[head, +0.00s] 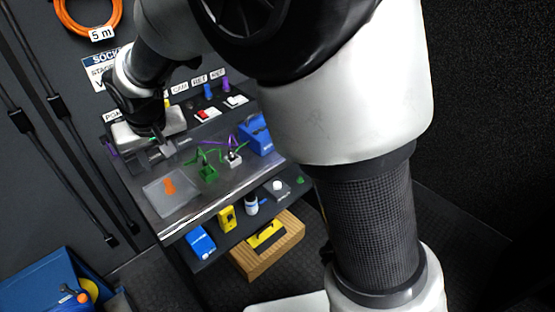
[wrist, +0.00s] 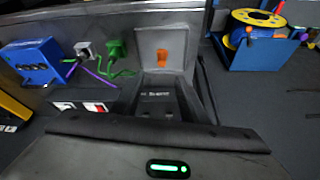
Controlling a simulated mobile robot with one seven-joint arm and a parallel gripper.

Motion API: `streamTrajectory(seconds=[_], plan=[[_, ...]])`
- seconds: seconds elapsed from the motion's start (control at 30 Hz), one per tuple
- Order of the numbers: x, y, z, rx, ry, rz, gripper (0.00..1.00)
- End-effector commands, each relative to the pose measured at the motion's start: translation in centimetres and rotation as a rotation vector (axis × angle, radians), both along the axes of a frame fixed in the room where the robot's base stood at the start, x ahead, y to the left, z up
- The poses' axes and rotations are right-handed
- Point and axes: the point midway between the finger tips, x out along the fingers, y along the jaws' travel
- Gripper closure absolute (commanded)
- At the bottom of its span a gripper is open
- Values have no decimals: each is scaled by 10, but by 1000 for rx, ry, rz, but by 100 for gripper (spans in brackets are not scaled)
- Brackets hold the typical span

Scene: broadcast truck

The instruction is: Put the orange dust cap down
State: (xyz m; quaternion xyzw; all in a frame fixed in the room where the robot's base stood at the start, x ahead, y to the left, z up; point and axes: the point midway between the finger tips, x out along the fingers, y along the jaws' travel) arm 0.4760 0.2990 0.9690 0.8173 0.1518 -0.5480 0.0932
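The orange dust cap (head: 170,187) lies on a pale grey square mat or tray (head: 155,203) on the near left part of the bench. In the wrist view the cap (wrist: 162,57) shows on the same grey square (wrist: 180,47), beyond my gripper's body. My gripper (head: 160,156) is over the left part of the bench, behind the cap in the head view, and looks apart from it. Nothing is seen held. The fingertips are too small in the head view and not clear in the wrist view, so their opening cannot be told.
A green connector (head: 208,174), a grey connector (head: 234,158) with a purple cable and a blue box (head: 256,136) stand to the right. Red and white switches (head: 205,114) are at the back. A lower shelf holds a yellow item (head: 227,217) and a bottle (head: 251,206).

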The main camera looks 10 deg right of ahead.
Motion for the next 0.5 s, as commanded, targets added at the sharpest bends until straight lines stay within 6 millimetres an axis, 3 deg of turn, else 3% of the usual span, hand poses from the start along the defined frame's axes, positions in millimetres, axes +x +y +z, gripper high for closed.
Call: streamTrajectory(seconds=[0.13,0.23,0.4,0.5], plan=[[-5,-51,36,2,-21,-53,60],[-23,-111,71,2,-40,-115,60],[-86,-212,110,-2,-67,-223,60],[-129,-253,118,-1,-80,-278,60]])
